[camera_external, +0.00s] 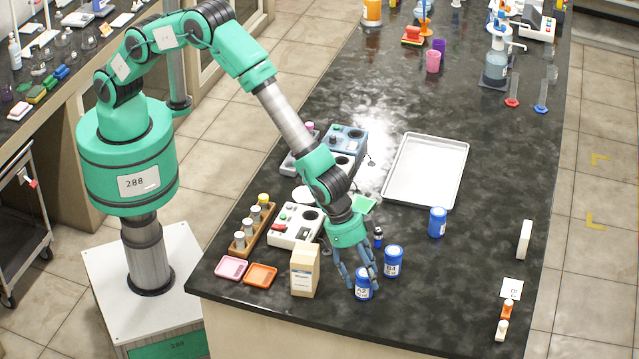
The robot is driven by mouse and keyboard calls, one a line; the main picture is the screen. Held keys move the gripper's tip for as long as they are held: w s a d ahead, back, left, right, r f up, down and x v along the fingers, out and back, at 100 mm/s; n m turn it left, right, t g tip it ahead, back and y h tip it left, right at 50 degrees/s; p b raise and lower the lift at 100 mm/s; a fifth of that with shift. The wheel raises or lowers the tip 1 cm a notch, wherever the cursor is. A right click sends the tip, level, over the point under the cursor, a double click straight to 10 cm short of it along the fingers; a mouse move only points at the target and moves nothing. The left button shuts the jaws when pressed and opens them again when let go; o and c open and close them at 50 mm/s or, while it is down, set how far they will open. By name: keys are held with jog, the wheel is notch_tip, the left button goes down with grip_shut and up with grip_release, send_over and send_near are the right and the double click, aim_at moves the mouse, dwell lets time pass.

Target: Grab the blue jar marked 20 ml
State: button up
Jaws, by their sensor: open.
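Several blue jars with white labels stand on the dark bench. The nearest blue jar (363,289) is by the front edge, under my gripper (358,275). A second blue jar (393,263) stands just behind it to the right. A third blue jar (438,223) stands farther back, by the tray's near right corner. The label prints are too small to read surely, so I cannot tell which is marked 20 ml. My gripper is open and points down, its fingers at the upper part of the nearest jar. I cannot tell whether they touch it.
A beige box (304,270) stands close left of my gripper. A small dark-blue bottle (378,238) stands behind it. A metal tray (427,168) lies behind. The bench right of the jars is mostly clear.

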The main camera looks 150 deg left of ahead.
jog(key=shift+f, duration=0.2)
dwell(0.5)
jog(key=c, duration=1)
